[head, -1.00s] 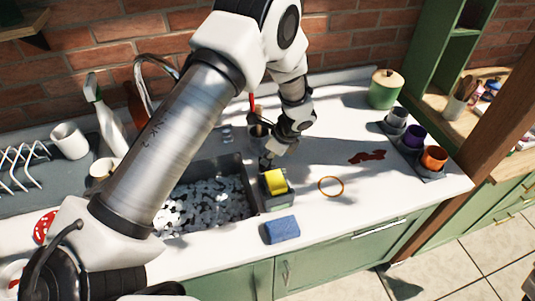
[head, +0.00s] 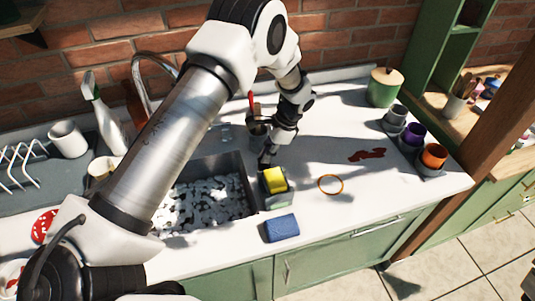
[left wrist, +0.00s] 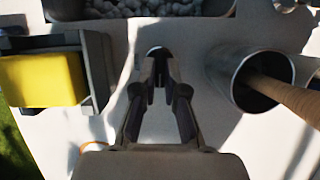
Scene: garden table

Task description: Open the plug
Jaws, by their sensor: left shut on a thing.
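The sink (head: 232,165) is a grey basin full of white foam, in the middle of the head view. Its rim and foam also show at the top of the left wrist view (left wrist: 150,8). My left gripper (head: 266,162) points down at the counter just right of the sink. In the left wrist view its fingers (left wrist: 160,62) are close together on a small dark round piece, likely the plug knob (left wrist: 158,50). The fingers hide most of it. The drain plug itself does not show under the foam. My right gripper is not in view.
A holder with a yellow sponge (head: 274,180) stands close beside my left gripper. A metal cup with a wooden handle (left wrist: 256,82) is on its other side. A blue sponge (head: 281,228) and an orange ring (head: 330,184) lie on the counter.

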